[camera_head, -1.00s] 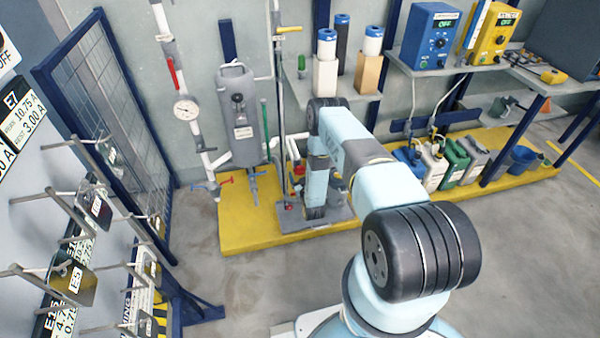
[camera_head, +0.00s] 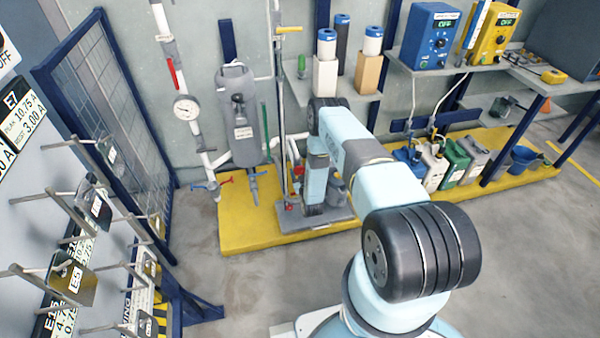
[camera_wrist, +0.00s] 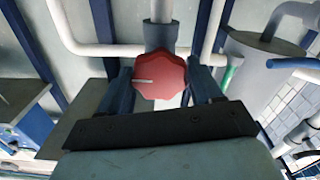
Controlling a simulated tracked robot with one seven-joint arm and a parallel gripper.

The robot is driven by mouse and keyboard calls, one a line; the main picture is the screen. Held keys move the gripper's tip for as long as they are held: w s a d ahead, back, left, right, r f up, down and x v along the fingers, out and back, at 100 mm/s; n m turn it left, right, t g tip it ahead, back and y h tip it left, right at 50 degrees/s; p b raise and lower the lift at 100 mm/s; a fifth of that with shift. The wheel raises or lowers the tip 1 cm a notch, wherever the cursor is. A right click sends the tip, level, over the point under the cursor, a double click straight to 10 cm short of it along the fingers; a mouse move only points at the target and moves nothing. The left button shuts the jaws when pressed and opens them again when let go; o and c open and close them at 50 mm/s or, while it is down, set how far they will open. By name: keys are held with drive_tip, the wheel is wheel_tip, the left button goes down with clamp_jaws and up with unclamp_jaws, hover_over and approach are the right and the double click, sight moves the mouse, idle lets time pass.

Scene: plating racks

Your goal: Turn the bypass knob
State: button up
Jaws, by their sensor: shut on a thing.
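The red knob (camera_wrist: 160,74) is in the upper middle of the wrist view. It is lobed, and a short white mark on its face points left. It sits below a grey fitting on a white vertical pipe. My gripper (camera_wrist: 161,83) is shut on this knob, with one dark finger at its left side and one at its right. In the head view my arm hides the knob, and I cannot make out the fingers.
A shelf with cylinders is behind. A rack with hanging plates (camera_head: 75,280) lines the left. Grey floor is clear at front left.

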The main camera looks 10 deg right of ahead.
drive_tip(key=shift+c, duration=0.4)
drive_tip(key=shift+m, duration=1.4)
drive_tip(key=shift+d+m, duration=0.15)
drive_tip(key=shift+m, duration=2.15)
drive_tip(key=o, duration=1)
drive_tip(key=shift+c, duration=0.2)
drive_tip(key=shift+s, duration=0.15)
